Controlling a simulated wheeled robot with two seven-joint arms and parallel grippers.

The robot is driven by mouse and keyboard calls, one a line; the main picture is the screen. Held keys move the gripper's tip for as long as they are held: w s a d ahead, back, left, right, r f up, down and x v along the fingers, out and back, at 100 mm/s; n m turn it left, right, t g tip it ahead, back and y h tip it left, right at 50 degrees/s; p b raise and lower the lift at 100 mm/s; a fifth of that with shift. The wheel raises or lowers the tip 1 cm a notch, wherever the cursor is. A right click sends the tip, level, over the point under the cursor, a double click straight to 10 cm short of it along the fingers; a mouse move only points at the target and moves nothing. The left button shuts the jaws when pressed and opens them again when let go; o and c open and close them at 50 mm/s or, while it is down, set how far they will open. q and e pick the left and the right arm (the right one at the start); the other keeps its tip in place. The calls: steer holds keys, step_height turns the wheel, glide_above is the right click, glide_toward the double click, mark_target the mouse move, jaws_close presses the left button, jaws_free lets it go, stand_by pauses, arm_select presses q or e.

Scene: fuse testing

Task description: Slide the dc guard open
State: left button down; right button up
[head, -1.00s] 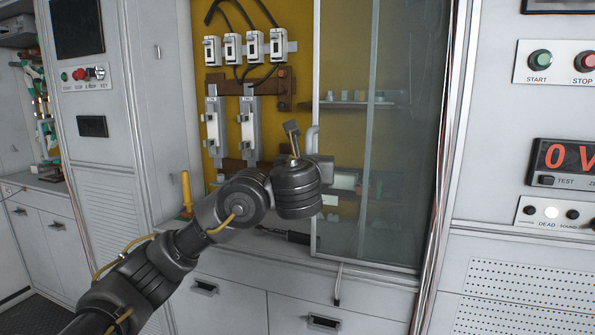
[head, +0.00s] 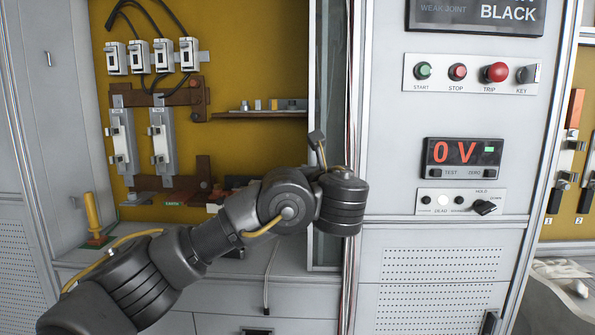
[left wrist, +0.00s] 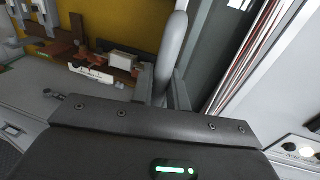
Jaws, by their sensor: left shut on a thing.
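The dc guard (head: 329,85) is a framed glass panel at the right edge of the yellow-backed bay in the head view. The bay in front of the fuses stands uncovered. Its pale curved handle (left wrist: 173,50) rises in the middle of the left wrist view. My left gripper (left wrist: 162,85) is shut on this handle, one finger on each side. In the head view my left wrist hides the fingers and the grip. The guard's glass also shows beside the handle in the left wrist view (left wrist: 207,38). My right gripper is not in view.
Fuse holders (head: 162,142) and black cables fill the bay's left side. A shelf (head: 260,114) with small parts is at its right. A yellow-handled tool (head: 92,212) stands at lower left. A control panel (head: 470,74) and a display reading 0 V (head: 461,157) are to the right.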

arm_select(q)
steer(key=shift+d+f, duration=0.15)
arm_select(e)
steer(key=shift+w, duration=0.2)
arm_select(q)
steer(key=c, duration=1.5)
jaws_free()
steer(key=shift+w, duration=0.1)
steer(key=shift+o, duration=0.2)
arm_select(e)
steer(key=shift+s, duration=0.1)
arm_select(q)
steer(key=s+d, duration=0.1)
steer(key=s, duration=0.9)
steer(key=shift+s+b, duration=0.35)
steer(key=shift+s, duration=0.05)
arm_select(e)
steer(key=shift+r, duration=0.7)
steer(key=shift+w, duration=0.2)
